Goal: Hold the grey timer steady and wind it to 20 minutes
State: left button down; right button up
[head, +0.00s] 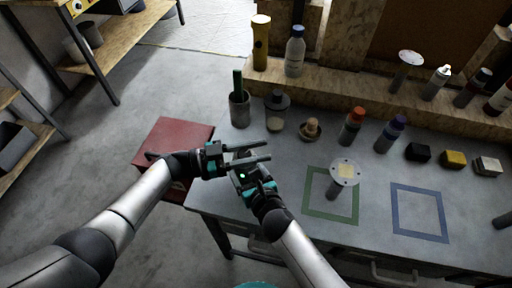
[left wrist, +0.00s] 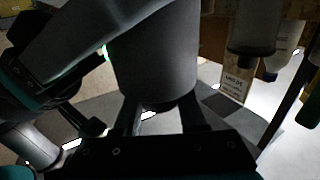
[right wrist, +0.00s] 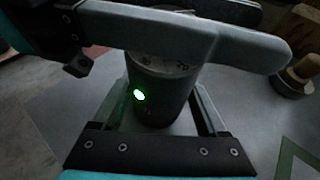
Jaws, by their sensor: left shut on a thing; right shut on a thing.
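The timer's body also fills the middle of the left wrist view (left wrist: 150,60), where the scene is upside down. In the head view the grippers mostly hide it. The pointer setting cannot be read.
The grey table (head: 290,205) holds a cup with a green item (head: 239,108), a wooden knob-like piece (head: 310,129), and bottles behind. A round-topped item (head: 344,174) stands in the green square; the blue square (head: 420,212) is empty. A red box (head: 172,142) lies left.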

pick_arm(q)
jog(key=shift+s+d+f+m+g, duration=0.15)
jog(key=shift+m+g, duration=0.35)
jog(key=shift+g, duration=0.3)
jog(key=shift+s+a+m+g, duration=0.15)
jog(key=shift+m+g, duration=0.35)
jog(key=shift+g, duration=0.3)
jog(key=shift+d+g, duration=0.1)
jog(key=shift+g, duration=0.2)
jog(key=shift+s+m+g, duration=0.2)
jog(key=shift+m+g, duration=0.3)
jog(key=shift+g, duration=0.1)
jog(key=shift+c, duration=2.2)
grip_release()
jog(key=shift+w, duration=0.1)
jog(key=shift+r, duration=0.25)
jog(key=shift+r, duration=0.4)
notch_tip(320, 180, up, 9)
